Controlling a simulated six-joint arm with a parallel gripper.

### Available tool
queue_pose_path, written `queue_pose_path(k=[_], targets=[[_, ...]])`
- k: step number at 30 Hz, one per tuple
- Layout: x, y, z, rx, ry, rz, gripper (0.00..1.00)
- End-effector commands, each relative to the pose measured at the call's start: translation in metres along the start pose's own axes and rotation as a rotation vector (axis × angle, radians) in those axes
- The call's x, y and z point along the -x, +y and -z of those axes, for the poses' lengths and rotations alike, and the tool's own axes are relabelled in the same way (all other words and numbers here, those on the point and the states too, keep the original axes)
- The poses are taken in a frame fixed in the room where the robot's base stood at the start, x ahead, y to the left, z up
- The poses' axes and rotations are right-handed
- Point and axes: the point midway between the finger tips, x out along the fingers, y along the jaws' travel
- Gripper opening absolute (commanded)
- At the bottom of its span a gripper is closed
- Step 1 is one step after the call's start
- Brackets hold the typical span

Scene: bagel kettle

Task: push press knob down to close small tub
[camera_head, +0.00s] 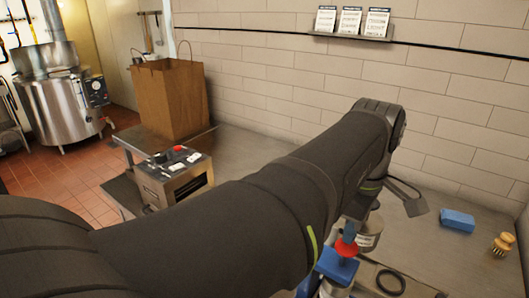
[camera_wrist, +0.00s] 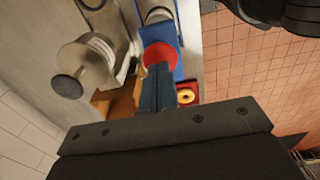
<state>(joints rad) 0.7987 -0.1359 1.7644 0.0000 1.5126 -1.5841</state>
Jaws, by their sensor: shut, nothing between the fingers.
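The red press knob (camera_head: 347,249) tops a blue press (camera_head: 337,266) at the lower right of the head view. The red knob also shows in the wrist view (camera_wrist: 160,50), against the blue body of the press. My gripper (camera_head: 350,231) is shut and empty, with its fingertips right at the knob from above. In the wrist view the fingers (camera_wrist: 162,88) overlap the knob's lower edge; I cannot tell whether they touch it. A pale rounded thing (camera_head: 328,290) under the press may be the small tub; it is mostly hidden.
A metal canister (camera_head: 369,235) stands just behind the press. A black ring (camera_head: 391,282) lies right of it. A blue sponge (camera_head: 457,220) and a brush (camera_head: 503,244) lie farther right. A toaster-like box (camera_head: 174,182) and a paper bag (camera_head: 170,97) stand left.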

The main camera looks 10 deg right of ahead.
Motion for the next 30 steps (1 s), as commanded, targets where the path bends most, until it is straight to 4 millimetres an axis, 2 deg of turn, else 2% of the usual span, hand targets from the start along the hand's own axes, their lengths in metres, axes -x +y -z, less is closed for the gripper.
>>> queue_pose_path(k=[30], targets=[[-0.042, 0.0, 0.0, 0.0, 0.0, 0.002, 0.0]])
